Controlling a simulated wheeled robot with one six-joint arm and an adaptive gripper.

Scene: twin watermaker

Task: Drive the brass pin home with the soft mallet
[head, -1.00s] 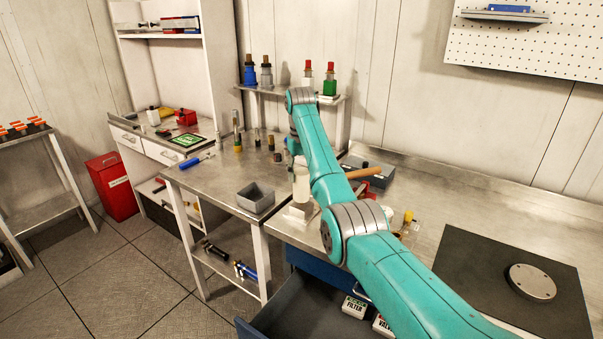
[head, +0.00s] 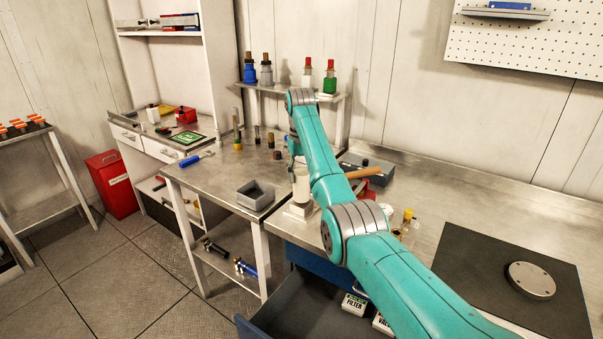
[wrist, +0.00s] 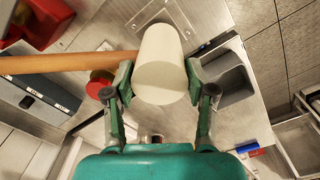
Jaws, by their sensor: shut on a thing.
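The soft mallet has a white cylindrical head (wrist: 160,62) and a wooden handle (wrist: 60,64) that runs to the left in the wrist view. My gripper (wrist: 158,80) is shut on the white head, with one finger on each side. In the head view the mallet head (head: 301,183) is partly behind my arm, above a pale block (head: 298,211) at the bench's left end. The handle (head: 364,172) points right. I cannot clearly make out the brass pin. A small yellow-topped piece (head: 407,215) stands to the right of my arm.
A grey open bin (head: 256,196) sits on the left table, also seen in the wrist view (wrist: 232,80). A dark grey box (head: 377,167) stands behind the handle. An open drawer (head: 310,310) juts out below. A black mat (head: 470,270) with a metal disc (head: 531,280) lies right.

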